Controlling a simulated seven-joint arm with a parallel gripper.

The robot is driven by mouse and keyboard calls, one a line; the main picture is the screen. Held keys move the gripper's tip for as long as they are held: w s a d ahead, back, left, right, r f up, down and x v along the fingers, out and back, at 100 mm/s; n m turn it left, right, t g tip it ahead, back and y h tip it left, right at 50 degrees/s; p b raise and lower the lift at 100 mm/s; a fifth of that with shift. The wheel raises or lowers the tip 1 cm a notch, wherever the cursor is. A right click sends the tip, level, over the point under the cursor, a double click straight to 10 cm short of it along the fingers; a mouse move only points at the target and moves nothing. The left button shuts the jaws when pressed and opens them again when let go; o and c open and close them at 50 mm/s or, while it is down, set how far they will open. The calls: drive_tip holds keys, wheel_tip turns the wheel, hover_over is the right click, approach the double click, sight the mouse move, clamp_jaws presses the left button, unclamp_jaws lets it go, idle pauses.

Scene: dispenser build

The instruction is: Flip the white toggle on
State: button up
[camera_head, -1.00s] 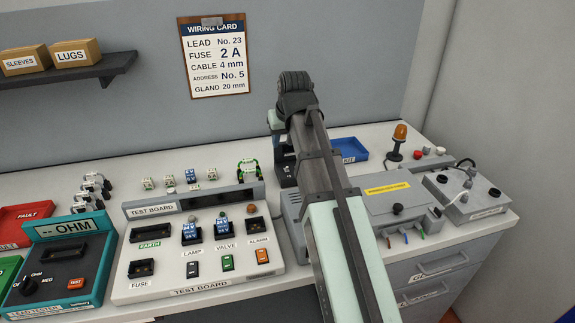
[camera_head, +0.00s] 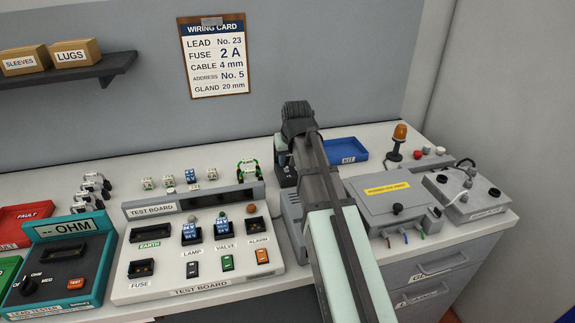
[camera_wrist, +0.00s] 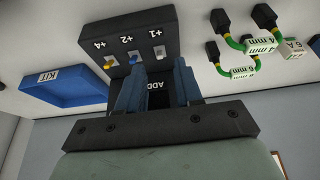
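The dark switch box (camera_wrist: 143,38) has labels +4, +2 and +1 and shows upside down in the wrist view. A small white toggle (camera_wrist: 160,54) sits by the +1 label. A blue toggle (camera_wrist: 133,60) is by +2 and a yellow one (camera_wrist: 107,67) by +4. My gripper (camera_wrist: 158,72) has its two blue fingers apart with nothing held. Its fingertips are close to the box, with the white toggle appearing between them. Part of the lettering "ADD" shows in the gap. In the head view my arm hides most of the box.
A blue KIT tray (camera_wrist: 65,88) lies beside the box. Green-yellow cables (camera_wrist: 238,43) lie on its other side in the wrist view.

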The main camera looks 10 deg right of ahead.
sight(288, 173)
drive_tip(key=shift+x, duration=2)
clamp_jaws()
